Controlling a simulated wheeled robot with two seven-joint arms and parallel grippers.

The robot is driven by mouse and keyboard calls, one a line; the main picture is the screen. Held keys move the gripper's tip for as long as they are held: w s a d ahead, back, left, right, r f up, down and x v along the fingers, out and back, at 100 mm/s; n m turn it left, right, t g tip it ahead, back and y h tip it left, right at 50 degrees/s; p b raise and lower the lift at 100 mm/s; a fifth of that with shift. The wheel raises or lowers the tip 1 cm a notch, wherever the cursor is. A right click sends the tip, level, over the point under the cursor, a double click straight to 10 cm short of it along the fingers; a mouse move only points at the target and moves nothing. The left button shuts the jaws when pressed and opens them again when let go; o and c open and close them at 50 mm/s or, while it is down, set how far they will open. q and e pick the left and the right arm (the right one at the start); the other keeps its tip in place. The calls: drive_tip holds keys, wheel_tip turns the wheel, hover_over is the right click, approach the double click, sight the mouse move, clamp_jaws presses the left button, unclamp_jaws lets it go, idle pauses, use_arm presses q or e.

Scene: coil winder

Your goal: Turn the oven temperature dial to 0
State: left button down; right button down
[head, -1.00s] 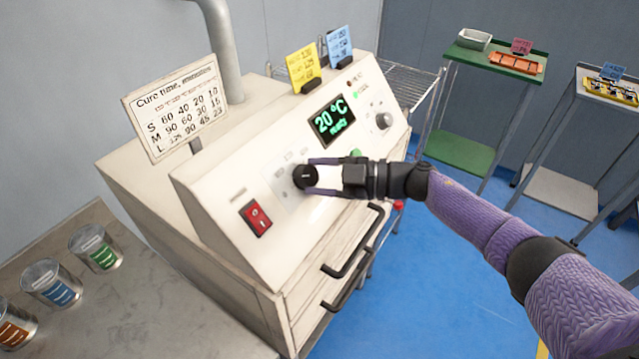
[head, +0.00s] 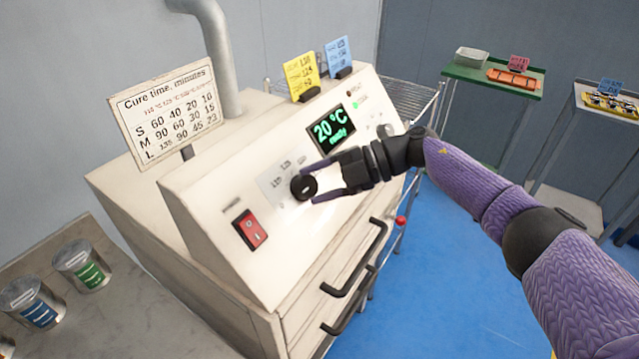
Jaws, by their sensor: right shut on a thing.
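The black oven dial (head: 304,187) sits on the sloping cream front panel of the oven (head: 228,185), with small labels around it, too small to read surely. My right gripper (head: 313,187) is shut on this dial, its two thin fingers on either side of the knob. The green display (head: 332,130) above it reads 20 °C, with a small word under it that looks like "ready". A grey knob further right on the panel is mostly hidden behind my right gripper. My left gripper is not in view.
A red rocker switch (head: 250,229) is left of the dial. Black door handles (head: 356,262) stick out below. Tins (head: 82,265) stand on the left bench.

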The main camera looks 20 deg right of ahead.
idle(0.4)
drive_tip(key=shift+c, duration=0.4)
unclamp_jaws()
drive_tip(key=v, duration=1)
drive_tip(key=shift+w, duration=0.1)
